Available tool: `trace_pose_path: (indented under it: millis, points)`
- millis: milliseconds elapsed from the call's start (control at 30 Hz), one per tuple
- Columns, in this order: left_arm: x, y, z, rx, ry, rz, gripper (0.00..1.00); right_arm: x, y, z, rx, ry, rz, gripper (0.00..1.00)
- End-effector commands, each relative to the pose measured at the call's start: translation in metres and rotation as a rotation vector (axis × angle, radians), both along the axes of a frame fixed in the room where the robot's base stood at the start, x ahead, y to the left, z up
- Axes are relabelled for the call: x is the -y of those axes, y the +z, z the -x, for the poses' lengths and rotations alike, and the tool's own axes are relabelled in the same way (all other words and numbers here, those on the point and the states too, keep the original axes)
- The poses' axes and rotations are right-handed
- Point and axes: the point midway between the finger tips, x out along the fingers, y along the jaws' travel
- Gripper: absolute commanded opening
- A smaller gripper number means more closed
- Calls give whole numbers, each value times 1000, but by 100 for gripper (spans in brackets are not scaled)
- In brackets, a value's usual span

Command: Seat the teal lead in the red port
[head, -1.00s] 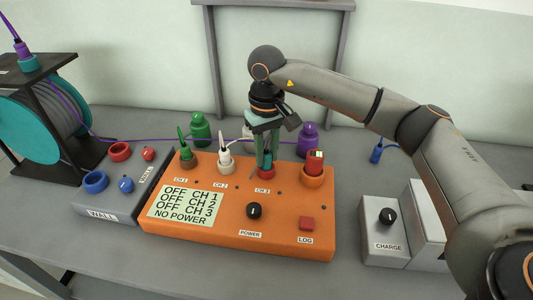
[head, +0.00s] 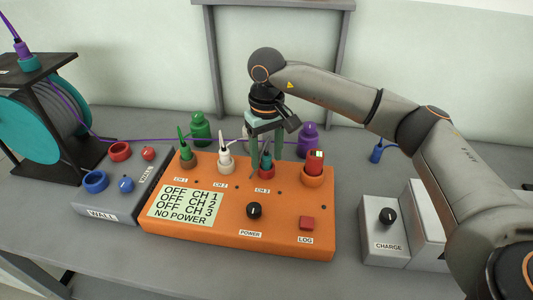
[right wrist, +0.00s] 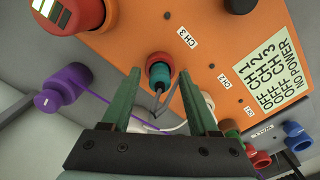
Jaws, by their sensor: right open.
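The teal lead (head: 266,160) stands upright in the red port (head: 265,173) labelled CH 3 on the orange box (head: 290,240). In the right wrist view the teal plug (right wrist: 159,77) sits inside the red ring of the port (right wrist: 160,60), and its grey cable bends off toward me. My right gripper (head: 266,158) is over the lead with its green fingers spread. In the right wrist view my gripper (right wrist: 158,90) shows one finger on each side of the plug, with clear gaps between. My left gripper is not in view.
A green plug (head: 185,152) and a white plug (head: 224,153) stand in the CH 1 and CH 2 ports to the left. A red battery-like block (head: 315,164) stands close to the right. Purple (head: 308,138) and green (head: 200,128) bottle-shaped things stand behind the box.

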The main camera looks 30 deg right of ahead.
Motion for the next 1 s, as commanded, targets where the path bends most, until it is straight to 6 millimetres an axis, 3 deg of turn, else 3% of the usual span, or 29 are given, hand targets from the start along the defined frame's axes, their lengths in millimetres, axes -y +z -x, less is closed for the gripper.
trace_pose_path:
  millis: [533, 700, 1000]
  points:
    - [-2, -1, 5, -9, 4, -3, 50, -1, 104, -1, 4, 0, -1, 60]
    - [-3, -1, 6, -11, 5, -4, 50, 0, 118, 0, 2, 0, -1, 60]
    - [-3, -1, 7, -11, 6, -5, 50, 0, 121, 0, 0, 0, -1, 60]
